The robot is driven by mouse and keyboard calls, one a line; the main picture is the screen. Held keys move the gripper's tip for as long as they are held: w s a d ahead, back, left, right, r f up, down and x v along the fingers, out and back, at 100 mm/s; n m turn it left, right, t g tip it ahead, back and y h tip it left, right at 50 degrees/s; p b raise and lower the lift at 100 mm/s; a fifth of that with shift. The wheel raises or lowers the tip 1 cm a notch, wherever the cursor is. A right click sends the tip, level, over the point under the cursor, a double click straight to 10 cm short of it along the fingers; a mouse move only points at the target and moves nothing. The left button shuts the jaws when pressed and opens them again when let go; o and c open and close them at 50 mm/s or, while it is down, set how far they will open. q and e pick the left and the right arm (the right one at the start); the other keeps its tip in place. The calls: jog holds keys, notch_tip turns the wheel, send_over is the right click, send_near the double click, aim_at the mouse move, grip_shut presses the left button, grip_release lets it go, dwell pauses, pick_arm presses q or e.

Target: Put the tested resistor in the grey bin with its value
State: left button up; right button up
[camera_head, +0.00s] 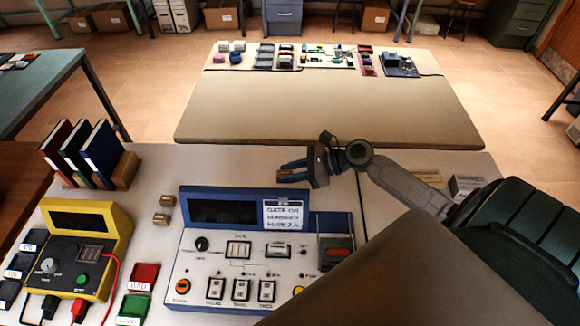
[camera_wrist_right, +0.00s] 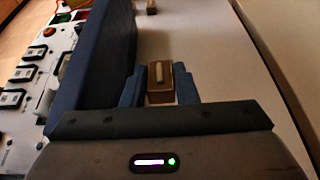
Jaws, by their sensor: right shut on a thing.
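My right gripper (camera_head: 293,172) is above the table, behind the blue-backed console, with its blue fingers pointing left. In the right wrist view the gripper (camera_wrist_right: 158,88) is shut on a small brown block with a pale bar on top, apparently the resistor (camera_wrist_right: 159,75). Several dark grey bins with white labels (camera_head: 18,262) stand at the left edge of the table, left of the yellow tester (camera_head: 72,262). Their labels are too small to read. My left gripper is not in view.
Two similar brown blocks (camera_head: 163,217) lie between the tester and the blue console (camera_head: 250,265). Red (camera_head: 143,277) and green (camera_head: 132,308) labelled bins stand right of the tester. Upright books (camera_head: 97,152) are behind it. A second table (camera_head: 320,110) stands farther back.

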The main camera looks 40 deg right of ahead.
notch_tip(320, 180, down, 10)
jog(key=shift+f+p, duration=0.2)
jog(key=shift+p, duration=0.15)
jog(key=shift+f, duration=0.15)
jog(key=o, duration=0.9)
jog(key=shift+o, duration=0.2)
